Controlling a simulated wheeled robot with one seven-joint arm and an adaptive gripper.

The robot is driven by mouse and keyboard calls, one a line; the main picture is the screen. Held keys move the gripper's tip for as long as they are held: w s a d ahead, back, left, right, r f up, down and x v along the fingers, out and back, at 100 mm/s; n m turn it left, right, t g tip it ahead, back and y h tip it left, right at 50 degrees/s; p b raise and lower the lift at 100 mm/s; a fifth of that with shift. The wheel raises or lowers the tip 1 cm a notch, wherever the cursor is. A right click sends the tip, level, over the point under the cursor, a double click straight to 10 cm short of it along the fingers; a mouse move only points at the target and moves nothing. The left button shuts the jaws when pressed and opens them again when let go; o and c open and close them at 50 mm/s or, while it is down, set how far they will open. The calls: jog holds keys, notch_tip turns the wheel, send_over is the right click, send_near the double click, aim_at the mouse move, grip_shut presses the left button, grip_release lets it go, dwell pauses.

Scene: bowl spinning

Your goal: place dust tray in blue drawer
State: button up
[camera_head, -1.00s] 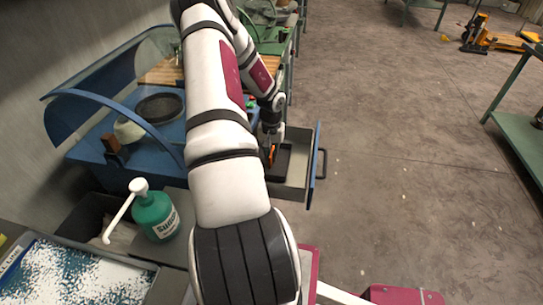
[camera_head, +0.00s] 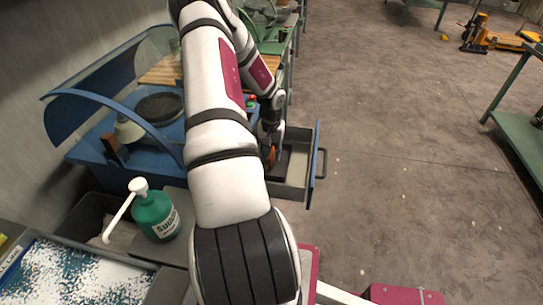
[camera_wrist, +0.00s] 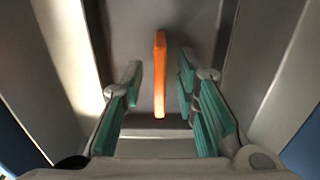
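The blue drawer (camera_head: 317,170) stands pulled out from the blue machine, with a pale grey inside. The dust tray (camera_head: 284,162) shows as a dark flat shape in the drawer, partly hidden by my arm. Its upright orange handle (camera_head: 271,158) also shows in the wrist view (camera_wrist: 160,75). My gripper (camera_head: 268,150) is over the drawer. In the wrist view my gripper (camera_wrist: 160,92) is open, with one finger on each side of the orange handle and a gap on both sides. The tray's edges are hard to make out there.
The blue machine (camera_head: 90,150) with a clear curved cover and a dark round wheel (camera_head: 158,107) stands left of my arm. A green pump bottle (camera_head: 156,215) and a tray of white material (camera_head: 75,275) are nearer. Open floor lies right of the drawer.

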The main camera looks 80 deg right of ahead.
aim_at(271, 153)
notch_tip(271, 153, up, 11)
dwell(0.3)
dwell(0.5)
